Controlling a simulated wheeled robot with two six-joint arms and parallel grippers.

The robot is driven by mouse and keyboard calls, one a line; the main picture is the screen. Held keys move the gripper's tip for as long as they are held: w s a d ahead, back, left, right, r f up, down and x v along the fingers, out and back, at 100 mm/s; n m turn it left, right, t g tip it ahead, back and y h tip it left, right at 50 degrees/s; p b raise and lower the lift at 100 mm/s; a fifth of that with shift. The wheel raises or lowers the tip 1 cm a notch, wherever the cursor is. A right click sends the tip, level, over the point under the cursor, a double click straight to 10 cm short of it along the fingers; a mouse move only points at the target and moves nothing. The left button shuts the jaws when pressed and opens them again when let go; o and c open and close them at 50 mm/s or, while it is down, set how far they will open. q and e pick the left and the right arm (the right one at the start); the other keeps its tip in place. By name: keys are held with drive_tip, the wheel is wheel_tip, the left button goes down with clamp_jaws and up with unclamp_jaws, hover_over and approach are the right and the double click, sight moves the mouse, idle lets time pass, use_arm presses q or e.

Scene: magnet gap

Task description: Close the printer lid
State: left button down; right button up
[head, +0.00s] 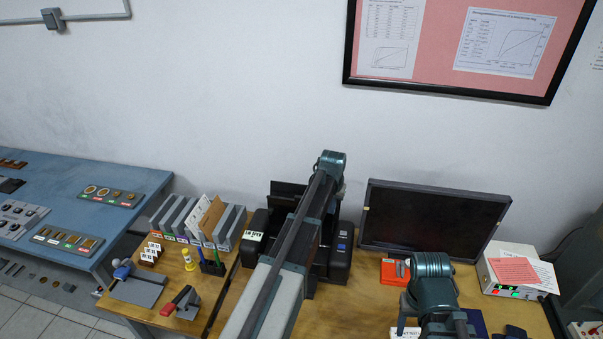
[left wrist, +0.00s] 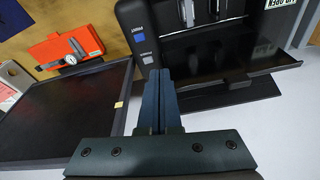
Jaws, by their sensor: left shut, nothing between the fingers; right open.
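The black printer (head: 340,258) stands on the wooden desk, partly hidden behind my left arm in the head view. Its lid (head: 287,192) is raised at the back as a dark panel. In the left wrist view the printer (left wrist: 146,50) shows upside down from the far side, with the lid (left wrist: 235,58) as a flat black panel tilted open. My left gripper (left wrist: 158,76) is shut and empty, at the panel's left end in that view; I cannot tell whether it touches. Its fingers are hidden in the head view.
A black monitor (head: 432,222) stands right of the printer, and an orange box (head: 393,272) lies before it. File holders (head: 198,221) and small tools stand to the left. A grey box with papers (head: 515,270) is at the right. The white wall is close behind.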

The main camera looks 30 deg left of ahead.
use_arm(q)
drive_tip(key=w+a+r+n+p, duration=0.1)
drive_tip(key=w+a+r+p, duration=0.1)
drive_tip(key=a, duration=0.5)
drive_tip(key=w+a+r+n+t+p, duration=0.1)
drive_tip(key=w+a+r, duration=0.3)
drive_tip(key=a, duration=0.3)
drive_tip(key=shift+w+a+r+y+p, duration=0.2)
drive_tip(key=shift+w+a+y+p, duration=0.15)
drive_tip(key=shift+w, duration=0.4)
use_arm(e)
wheel_tip(320, 180, up, 6)
drive_tip(key=shift+f, duration=0.15)
use_arm(q)
drive_tip(key=shift+f, duration=0.15)
use_arm(e)
drive_tip(key=shift+f, duration=0.1)
use_arm(q)
drive_tip(key=d+b+x, duration=0.1)
drive_tip(key=b+x, duration=0.9)
drive_tip(key=s, duration=0.3)
drive_tip(key=shift+s+d+r+p, duration=0.15)
drive_tip(key=shift+s+r+p, duration=0.05)
drive_tip(key=shift+s+p, duration=0.2)
use_arm(e)
wheel_tip(320, 180, down, 9)
